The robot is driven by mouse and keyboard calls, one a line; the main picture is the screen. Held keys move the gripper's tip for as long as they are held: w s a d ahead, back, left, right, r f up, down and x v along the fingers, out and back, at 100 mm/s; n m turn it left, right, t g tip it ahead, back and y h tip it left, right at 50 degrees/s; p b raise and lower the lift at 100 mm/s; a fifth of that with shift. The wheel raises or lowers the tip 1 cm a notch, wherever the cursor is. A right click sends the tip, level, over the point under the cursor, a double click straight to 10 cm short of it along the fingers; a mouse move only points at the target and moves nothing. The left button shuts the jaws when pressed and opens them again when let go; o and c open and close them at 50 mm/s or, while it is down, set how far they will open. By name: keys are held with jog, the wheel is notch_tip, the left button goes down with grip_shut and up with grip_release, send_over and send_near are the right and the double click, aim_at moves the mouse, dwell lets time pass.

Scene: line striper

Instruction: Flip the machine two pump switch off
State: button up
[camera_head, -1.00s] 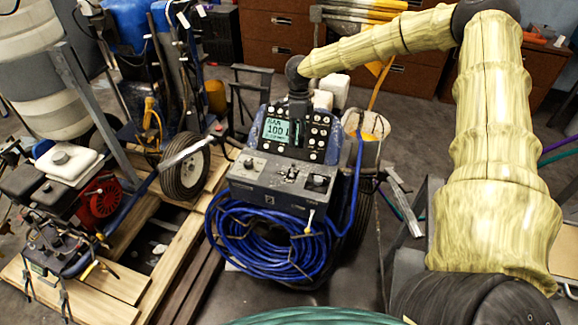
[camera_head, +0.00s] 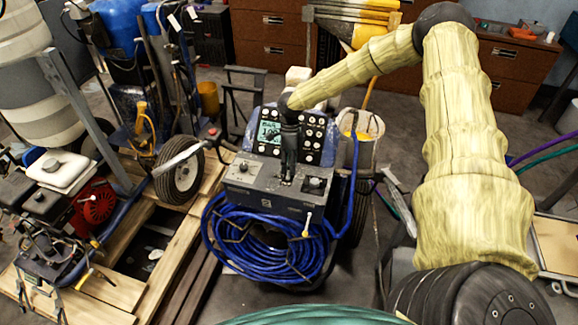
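A line striper (camera_head: 262,195) with a dark control box and a coiled blue hose (camera_head: 255,240) stands in the middle of the head view. Its upper panel (camera_head: 315,145) has a lit screen (camera_head: 269,134) and several round buttons. The lower panel has a small control (camera_head: 243,167) on the left and a dark knob (camera_head: 316,182) on the right. My gripper (camera_head: 286,181) points down at the middle of the lower panel and covers the controls there. Its fingers look close together, but their opening and any contact are unclear. I cannot read which control is the pump switch.
A second machine with a red engine (camera_head: 95,204) stands on wooden planks (camera_head: 172,262) at the left, beside a wheel (camera_head: 180,176). A bucket (camera_head: 360,127) stands behind the striper at right. Wooden drawers (camera_head: 270,38) line the back.

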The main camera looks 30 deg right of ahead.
jog(key=shift+x, duration=0.95)
grip_shut()
